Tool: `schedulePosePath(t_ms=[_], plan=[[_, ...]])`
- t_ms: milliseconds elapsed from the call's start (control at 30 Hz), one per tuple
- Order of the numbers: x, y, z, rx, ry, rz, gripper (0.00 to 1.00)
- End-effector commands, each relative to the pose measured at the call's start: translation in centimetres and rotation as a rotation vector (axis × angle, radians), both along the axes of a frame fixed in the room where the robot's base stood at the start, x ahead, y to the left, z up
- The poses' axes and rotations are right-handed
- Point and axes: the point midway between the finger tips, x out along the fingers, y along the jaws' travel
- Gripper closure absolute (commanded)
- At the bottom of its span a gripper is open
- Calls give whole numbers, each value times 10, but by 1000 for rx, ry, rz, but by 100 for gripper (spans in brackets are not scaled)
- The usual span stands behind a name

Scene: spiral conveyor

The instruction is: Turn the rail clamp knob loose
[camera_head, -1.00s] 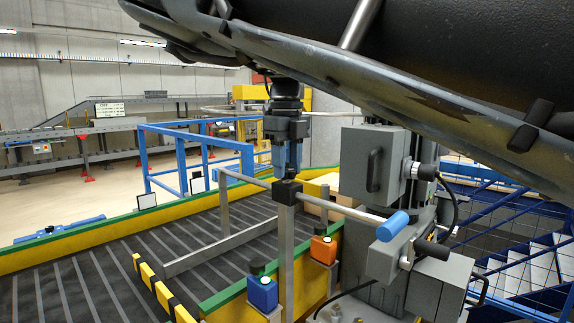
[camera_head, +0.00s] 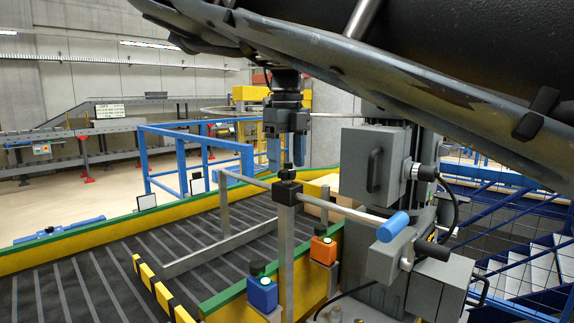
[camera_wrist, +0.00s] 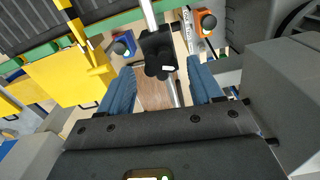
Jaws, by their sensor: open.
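The rail clamp is a black block (camera_head: 287,193) on top of an upright grey post, with a horizontal rail running through it. Its small dark knob (camera_head: 288,170) stands up from the block. My gripper (camera_head: 286,164) points down just above the clamp, its two blue fingers spread apart with nothing between them but the knob's top below. In the wrist view the black clamp (camera_wrist: 157,45) and its knob (camera_wrist: 160,71) lie between and slightly beyond the open fingers (camera_wrist: 160,76). I cannot tell how far the knob is turned.
A blue box (camera_head: 262,293) and an orange box (camera_head: 323,250) with dark knobs sit near the post. A blue-ended handle (camera_head: 393,227) and a grey machine housing (camera_head: 372,165) stand to the right. The striped conveyor (camera_head: 90,275) lies left.

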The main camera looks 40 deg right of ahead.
Motion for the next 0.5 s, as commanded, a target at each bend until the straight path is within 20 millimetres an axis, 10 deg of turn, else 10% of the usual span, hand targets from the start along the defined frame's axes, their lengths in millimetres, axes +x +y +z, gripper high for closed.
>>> schedulePosePath(t_ms=[500], plan=[[0,0,61,1,-2,0,35]])
